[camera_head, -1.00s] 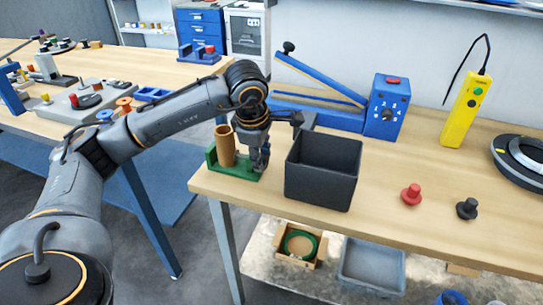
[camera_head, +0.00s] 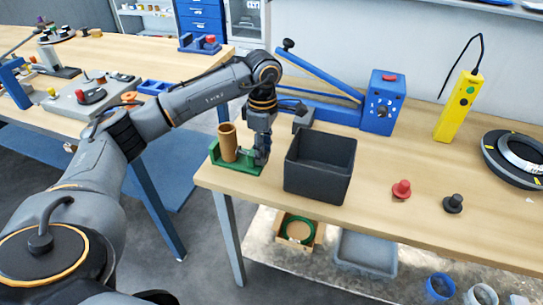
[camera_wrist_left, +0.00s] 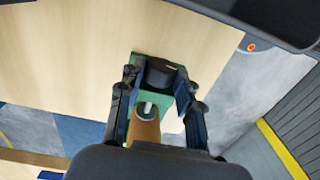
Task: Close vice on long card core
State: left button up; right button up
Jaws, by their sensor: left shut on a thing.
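The green vice (camera_head: 240,168) stands at the near left corner of the wooden workbench. The long brown card core (camera_head: 228,142) stands upright in it, near its left end. My left gripper (camera_head: 260,157) points down at the right end of the vice, close beside the core. In the left wrist view its two fingers (camera_wrist_left: 160,95) lie on either side of a dark rounded part of the vice (camera_wrist_left: 165,64), shut on the vice. The core (camera_wrist_left: 145,130) shows below that part; my gripper body partly hides it. Whether the jaw touches the core cannot be told. My right gripper is not in view.
An open black bin (camera_head: 318,185) stands just right of my left gripper. A blue lever machine (camera_head: 378,105) is behind it.

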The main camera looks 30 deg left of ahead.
pick_arm(q)
jog(key=shift+w+r+g+p, duration=0.2)
jog(key=shift+g+p, duration=0.5)
jog(key=shift+p, duration=0.45)
jog(key=shift+w+f+g+h, duration=0.1)
jog(key=shift+g+h, duration=0.2)
jog(key=shift+g, duration=0.1)
jog(key=shift+w+f+g+p, duration=0.1)
jog(key=shift+f+g+p, duration=0.15)
jog(key=shift+g, duration=0.35)
jog(key=o, duration=0.7)
